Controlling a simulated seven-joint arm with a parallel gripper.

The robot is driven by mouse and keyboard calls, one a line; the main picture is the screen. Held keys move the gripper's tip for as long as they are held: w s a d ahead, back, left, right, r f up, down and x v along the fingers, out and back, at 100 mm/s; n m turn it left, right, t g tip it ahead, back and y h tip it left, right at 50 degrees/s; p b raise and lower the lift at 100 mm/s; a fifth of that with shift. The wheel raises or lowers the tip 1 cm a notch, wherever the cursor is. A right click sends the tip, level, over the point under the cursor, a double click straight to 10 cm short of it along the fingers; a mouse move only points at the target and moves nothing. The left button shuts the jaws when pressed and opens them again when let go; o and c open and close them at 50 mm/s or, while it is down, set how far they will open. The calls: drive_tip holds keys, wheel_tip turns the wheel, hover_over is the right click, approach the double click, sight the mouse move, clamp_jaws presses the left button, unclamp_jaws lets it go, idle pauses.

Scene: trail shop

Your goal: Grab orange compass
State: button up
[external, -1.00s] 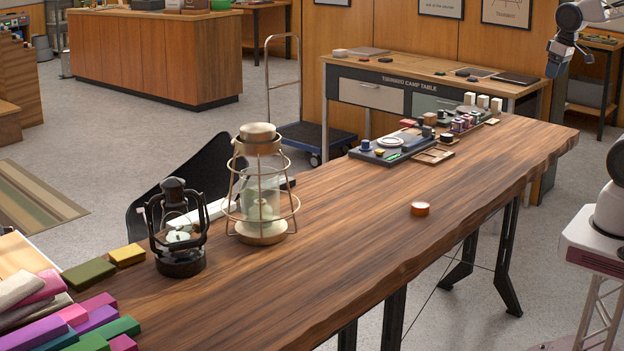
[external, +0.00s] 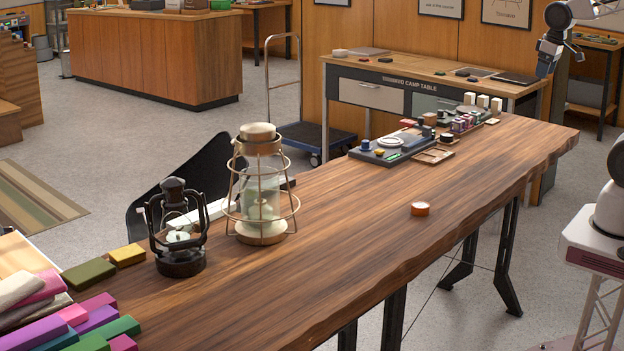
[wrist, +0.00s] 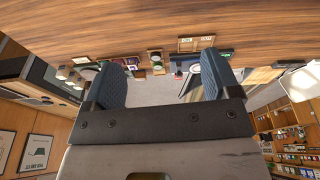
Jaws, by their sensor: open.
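The orange compass (external: 420,209) is a small round disc with a pale top. It lies alone on the wooden table (external: 345,270), near the front edge, in the external view. I cannot make it out in the wrist view. My gripper (external: 544,68) hangs high at the upper right of the external view, well away from the compass. In the wrist view its two dark blue padded fingers (wrist: 161,72) stand wide apart with nothing between them.
A caged lantern (external: 260,190) and a small dark lantern (external: 179,235) stand left of the compass. Trays of small items (external: 385,153) sit along the table's far side. Colourful folded bundles (external: 85,320) lie at the near left. The tabletop around the compass is clear.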

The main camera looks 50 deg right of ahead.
drive_tip(key=w+a+f+n, duration=0.2)
drive_tip(key=w+a+n, duration=0.2)
drive_tip(key=w+a, duration=0.6)
drive_tip(key=n+g, duration=0.2)
drive_tip(key=n, duration=0.8)
hover_over(421, 204)
drive_tip(key=f, duration=2)
drive_tip(key=shift+d+f, duration=0.2)
drive_tip(key=shift+d, duration=0.05)
drive_tip(key=shift+s+a+f, duration=0.1)
drive_tip(key=shift+a+f, duration=0.2)
drive_tip(key=shift+f, duration=1.25)
drive_tip(key=shift+f, duration=0.1)
